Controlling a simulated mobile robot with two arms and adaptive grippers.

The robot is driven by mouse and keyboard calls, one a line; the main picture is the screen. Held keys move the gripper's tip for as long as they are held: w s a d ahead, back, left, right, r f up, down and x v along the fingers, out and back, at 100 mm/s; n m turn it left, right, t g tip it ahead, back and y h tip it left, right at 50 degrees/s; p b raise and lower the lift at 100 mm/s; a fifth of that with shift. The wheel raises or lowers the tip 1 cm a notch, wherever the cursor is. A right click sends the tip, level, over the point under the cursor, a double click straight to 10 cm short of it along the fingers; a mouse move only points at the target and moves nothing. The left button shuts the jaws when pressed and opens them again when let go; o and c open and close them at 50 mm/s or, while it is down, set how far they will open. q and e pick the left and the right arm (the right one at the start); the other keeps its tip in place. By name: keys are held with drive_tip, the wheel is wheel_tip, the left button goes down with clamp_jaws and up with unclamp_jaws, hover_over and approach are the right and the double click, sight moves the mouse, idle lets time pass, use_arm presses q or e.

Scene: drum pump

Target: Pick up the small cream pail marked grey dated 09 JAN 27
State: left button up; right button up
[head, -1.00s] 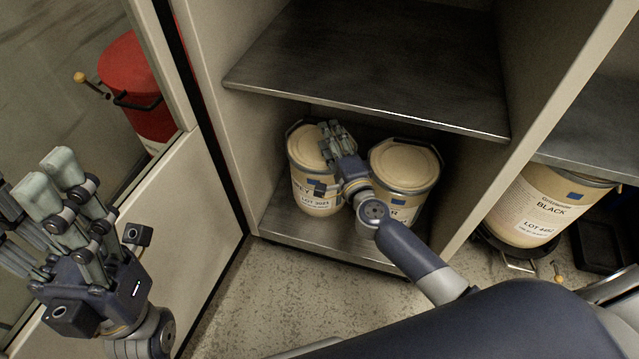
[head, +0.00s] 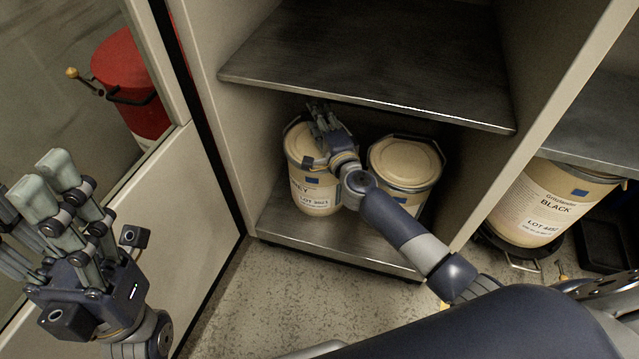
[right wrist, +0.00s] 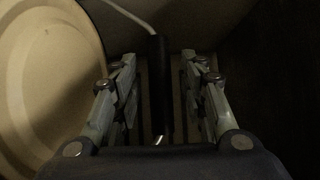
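A cream pail (head: 313,200) with a label ending in "EY" and a LOT line stands on the cabinet's lower shelf, at the left, in the head view. Its date is too small to read. My right gripper (head: 321,118) is over the right part of its lid and hides some of it. In the right wrist view, the gripper's fingers (right wrist: 160,75) are apart on either side of a dark handle grip (right wrist: 158,95) on a pale wire. A cream lid (right wrist: 45,80) fills the left of that view. My left gripper (head: 48,190) is open and empty, at the far left.
A second cream pail (head: 405,163) stands close on the right, its label partly hidden by my arm. A steel shelf (head: 370,65) lies above both. A larger pail marked BLACK (head: 545,205) is in the right bay. A red drum (head: 130,85) stands behind the left panel.

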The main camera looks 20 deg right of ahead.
clamp_jaws()
drive_tip(key=shift+w+r, duration=0.15)
drive_tip(key=shift+r, duration=0.2)
